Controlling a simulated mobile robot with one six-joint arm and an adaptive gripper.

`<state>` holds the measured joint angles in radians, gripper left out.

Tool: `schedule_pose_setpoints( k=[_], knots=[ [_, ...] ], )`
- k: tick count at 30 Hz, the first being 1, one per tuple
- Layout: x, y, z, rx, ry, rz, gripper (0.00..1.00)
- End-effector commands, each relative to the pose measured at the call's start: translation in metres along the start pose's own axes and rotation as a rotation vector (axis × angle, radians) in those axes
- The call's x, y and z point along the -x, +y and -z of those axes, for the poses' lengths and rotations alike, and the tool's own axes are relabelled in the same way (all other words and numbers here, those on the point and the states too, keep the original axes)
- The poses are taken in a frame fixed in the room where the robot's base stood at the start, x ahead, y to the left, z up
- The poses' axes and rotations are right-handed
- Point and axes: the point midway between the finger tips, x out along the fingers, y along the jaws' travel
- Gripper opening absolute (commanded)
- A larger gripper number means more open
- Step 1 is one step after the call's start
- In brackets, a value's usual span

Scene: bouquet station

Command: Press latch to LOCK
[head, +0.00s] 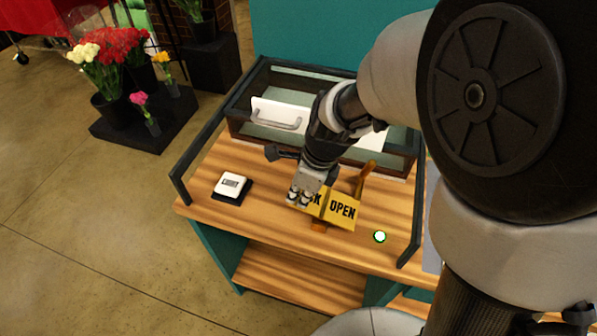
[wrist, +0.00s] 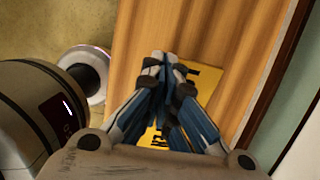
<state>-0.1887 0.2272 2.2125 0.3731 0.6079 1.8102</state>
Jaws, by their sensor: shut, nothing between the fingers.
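A yellow plate (head: 341,209) on the wooden counter reads OPEN on its right half. Its left half is partly covered by my gripper, with only a final K showing. A brown wooden piece (head: 367,174) sticks up behind the plate, and more brown shows below it. I cannot tell how the latch parts join. My gripper (head: 298,199) is shut and empty at the plate's left end; I cannot tell whether it touches. In the wrist view the closed fingers (wrist: 163,62) hide the middle of the yellow plate (wrist: 207,77).
A white labelled switch on a black base (head: 231,186) sits left on the counter (head: 270,222). A green-lit round light (head: 379,237) is at the right front. A glass-fronted case with a white handled panel (head: 279,115) stands behind. Dark rails edge the counter's sides.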

Motion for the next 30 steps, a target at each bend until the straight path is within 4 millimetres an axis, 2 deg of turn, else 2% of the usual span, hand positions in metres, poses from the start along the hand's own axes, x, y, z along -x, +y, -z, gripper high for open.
schedule_pose_setpoints(
  k=[30],
  knots=[
    [-0.0065, 0.0010, -0.0060, 0.002, 0.146, -0.003, 0.00]
  ],
)
